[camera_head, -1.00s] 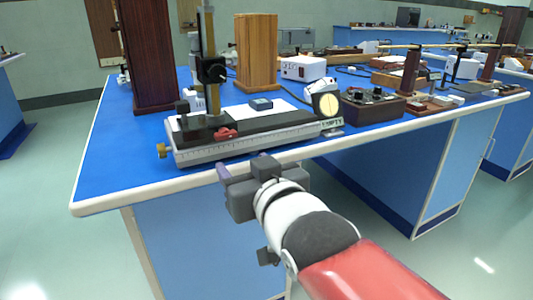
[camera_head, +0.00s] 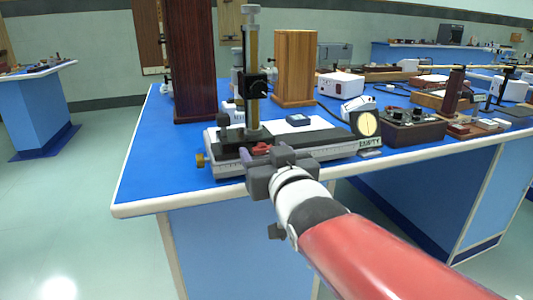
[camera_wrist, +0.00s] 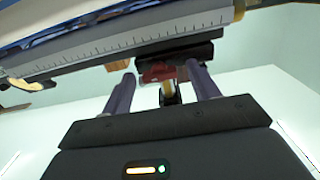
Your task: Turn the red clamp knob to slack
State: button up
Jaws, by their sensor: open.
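The red clamp knob (camera_head: 262,149) sits low on the front of a long bench instrument (camera_head: 325,147) with a graduated scale and an upright brass-coloured column (camera_head: 251,55). My gripper (camera_head: 265,153) is at the front edge of this instrument, right at the knob. In the wrist view the red clamp knob (camera_wrist: 157,73) shows between the two purple fingertips of my gripper (camera_wrist: 161,72). The fingers are apart, with a gap on either side of the knob. Part of the knob is hidden behind my gripper in the head view.
A brass knob (camera_head: 201,160) sticks out at the instrument's left end. A round dial (camera_head: 367,124) with an "EMPTY" label stands at its right end. A dark wooden box (camera_head: 411,127) stands further right. The blue bench top (camera_head: 150,160) is clear at front left.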

jog(key=c, duration=1)
jog(key=shift+f+b, duration=0.1)
jog(key=shift+b, duration=0.35)
jog(key=n+b, duration=0.3)
jog(key=shift+f, duration=0.2)
jog(key=n+b, duration=0.5)
jog(key=shift+r, duration=0.15)
jog(key=n+b, duration=0.1)
jog(key=n, duration=0.4)
jog(key=shift+b, duration=0.3)
jog(key=n, duration=0.4)
jog(key=shift+r+n, duration=0.15)
jog(key=shift+n, duration=0.25)
